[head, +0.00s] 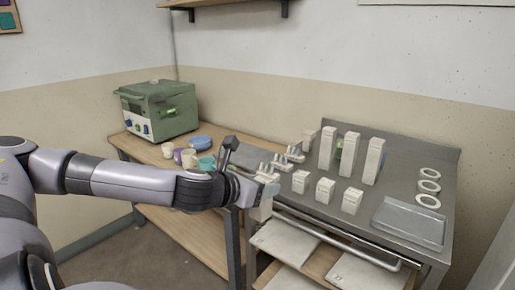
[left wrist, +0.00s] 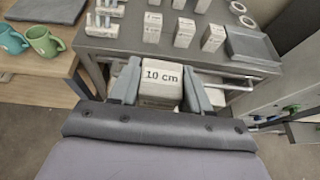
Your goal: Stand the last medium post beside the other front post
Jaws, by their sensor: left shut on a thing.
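My left gripper (head: 257,190) is shut on a white post (head: 262,209) at the front left edge of the steel bench. In the left wrist view the post (left wrist: 162,84) sits between both fingers (left wrist: 161,92), its end reading "10 cm". It is held off the bench top, in front of the edge. On the bench stand three short white posts (head: 301,182), (head: 325,190), (head: 352,201) in a front row. Three tall white posts (head: 327,148), (head: 349,155), (head: 373,161) stand behind them. Another white post (head: 308,141) is partly hidden at the back left. My right gripper is out of view.
A grey tray (head: 410,222) and several white rings (head: 429,187) take the bench's right side. A wooden table (head: 150,150) with cups and a green machine (head: 158,110) adjoins at left. A rail (head: 340,243) runs along the bench front.

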